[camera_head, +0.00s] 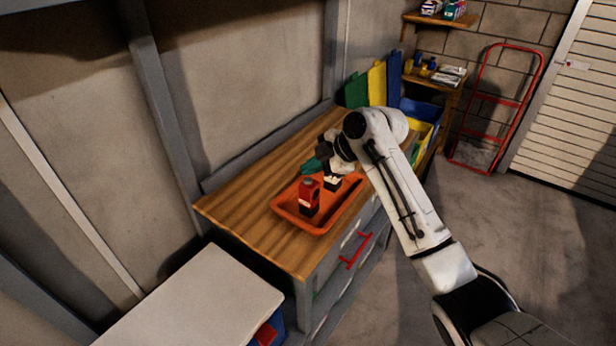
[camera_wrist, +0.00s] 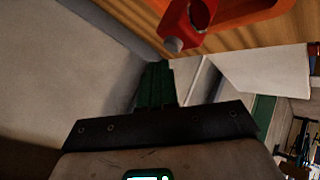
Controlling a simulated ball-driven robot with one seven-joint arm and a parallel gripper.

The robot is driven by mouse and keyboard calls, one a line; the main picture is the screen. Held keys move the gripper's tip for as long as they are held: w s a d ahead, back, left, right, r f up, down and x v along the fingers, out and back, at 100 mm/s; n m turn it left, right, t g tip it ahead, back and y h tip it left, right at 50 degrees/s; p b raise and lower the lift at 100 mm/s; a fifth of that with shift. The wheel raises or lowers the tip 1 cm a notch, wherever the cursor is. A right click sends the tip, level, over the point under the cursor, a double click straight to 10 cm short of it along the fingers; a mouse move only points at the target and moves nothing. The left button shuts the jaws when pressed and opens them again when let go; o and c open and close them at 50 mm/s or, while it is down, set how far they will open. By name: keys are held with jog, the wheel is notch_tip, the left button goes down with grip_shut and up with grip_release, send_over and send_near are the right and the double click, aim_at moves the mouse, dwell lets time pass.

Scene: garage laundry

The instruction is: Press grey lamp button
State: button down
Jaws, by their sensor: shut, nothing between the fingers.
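A red lamp (camera_head: 308,193) with a dark lower part stands in an orange tray (camera_head: 318,232) on the wooden bench top. In the wrist view the red lamp (camera_wrist: 188,18) shows at the top, cut by the frame edge, with a small round grey button (camera_wrist: 173,45) on its near end. My gripper (camera_head: 313,165) is above the bench, behind the tray in the head view. Its green fingers (camera_wrist: 157,82) are shut with nothing between them. In the wrist view their tips are below the grey button in the picture, apart from it.
A black-and-white item (camera_head: 332,182) is also in the tray, partly under my arm. The wooden bench (camera_head: 245,210) is bare left of the tray. A white-topped unit (camera_head: 195,300) stands at the near left. Green, yellow and blue panels (camera_head: 377,84) stand at the bench's far end.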

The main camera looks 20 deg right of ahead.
aim_at(311, 182)
jog(key=shift+r, duration=0.3)
notch_tip(311, 182, up, 6)
jog(key=p, duration=0.3)
jog(key=shift+p, duration=0.35)
